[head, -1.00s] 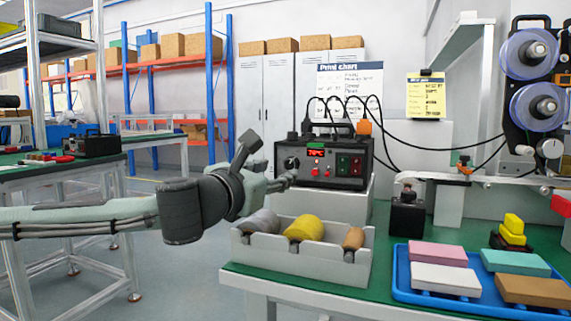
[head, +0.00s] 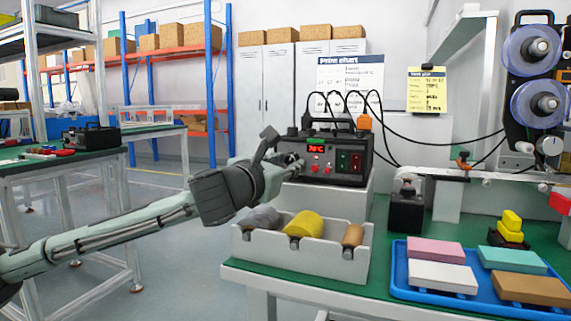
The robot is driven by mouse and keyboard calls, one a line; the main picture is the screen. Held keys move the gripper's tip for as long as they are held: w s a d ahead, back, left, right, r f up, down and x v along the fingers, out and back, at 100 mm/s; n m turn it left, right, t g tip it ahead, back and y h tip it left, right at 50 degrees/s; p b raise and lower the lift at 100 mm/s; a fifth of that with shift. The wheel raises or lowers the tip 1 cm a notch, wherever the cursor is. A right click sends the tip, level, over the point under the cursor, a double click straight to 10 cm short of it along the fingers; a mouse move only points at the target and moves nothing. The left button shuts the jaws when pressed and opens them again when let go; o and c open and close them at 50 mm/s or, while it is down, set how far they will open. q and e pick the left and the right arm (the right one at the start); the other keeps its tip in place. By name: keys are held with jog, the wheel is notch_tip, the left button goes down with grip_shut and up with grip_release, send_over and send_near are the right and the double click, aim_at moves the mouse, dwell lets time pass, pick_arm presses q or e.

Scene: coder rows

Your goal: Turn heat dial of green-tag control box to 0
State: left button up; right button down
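A black control box (head: 322,174) stands on a pale block at the back of the green-topped bench. Its red display (head: 322,150) appears to read 70°C, with red knobs below and a green and a red switch at the right. Whether the fingers touch or grip the dial is hidden. My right gripper is not in view.
A blue tray (head: 402,285) of blocks lies at the right, near a reel machine (head: 540,80). Another black box (head: 92,139) sits on the far left table.

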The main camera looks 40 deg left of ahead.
pick_arm(q)
grip_shut()
